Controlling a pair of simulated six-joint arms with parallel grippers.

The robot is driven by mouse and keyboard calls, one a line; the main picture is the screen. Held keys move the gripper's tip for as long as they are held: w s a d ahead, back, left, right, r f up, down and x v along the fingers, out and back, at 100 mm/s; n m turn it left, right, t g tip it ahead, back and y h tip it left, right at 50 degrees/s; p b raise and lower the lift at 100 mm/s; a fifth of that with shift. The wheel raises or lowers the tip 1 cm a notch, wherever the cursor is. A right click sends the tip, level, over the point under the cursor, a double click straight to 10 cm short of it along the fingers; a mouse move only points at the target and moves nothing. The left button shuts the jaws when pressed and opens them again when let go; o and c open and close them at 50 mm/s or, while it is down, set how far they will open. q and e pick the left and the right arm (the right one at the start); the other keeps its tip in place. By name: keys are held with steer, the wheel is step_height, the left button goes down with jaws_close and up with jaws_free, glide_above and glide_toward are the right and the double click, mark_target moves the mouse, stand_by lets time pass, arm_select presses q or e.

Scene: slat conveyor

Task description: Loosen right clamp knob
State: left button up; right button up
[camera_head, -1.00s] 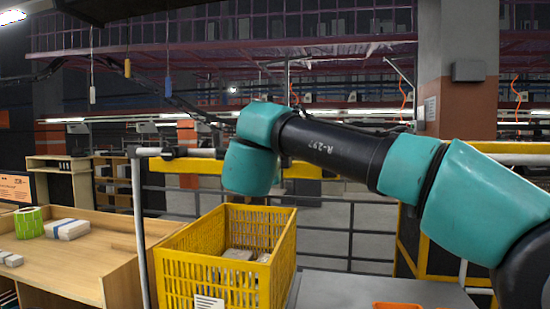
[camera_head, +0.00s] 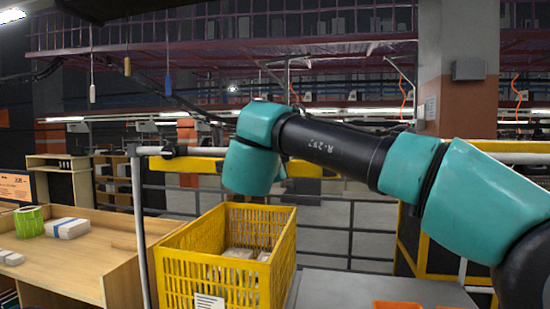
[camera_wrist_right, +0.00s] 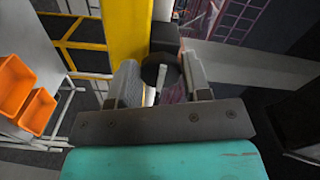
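The clamp knob (camera_wrist_right: 151,73) is a dark round piece in the right wrist view, at the end of a black clamp body beside a yellow beam. My right gripper (camera_wrist_right: 162,80) has one finger on each side of the knob, and both fingers appear to press against it. A pale stem shows between the fingers. In the head view my right arm crosses from the right, and its wrist hides the gripper and this knob. Another black clamp (camera_head: 174,152) sits on the grey rail at left in the head view. My left gripper is not in view.
A yellow crate (camera_head: 208,270) with grey items stands below my right wrist. A wooden bench (camera_head: 85,270) with a green roll (camera_head: 29,222) is at left. Orange bins (camera_wrist_right: 38,110) show in the wrist view. A yellow beam (camera_wrist_right: 124,30) runs close beside the gripper.

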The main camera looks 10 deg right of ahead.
steer(key=o, duration=0.4)
steer(key=v, duration=1.7)
steer(key=shift+s+a+f, duration=0.1)
steer(key=shift+s+a, duration=0.05)
steer(key=shift+s, duration=0.05)
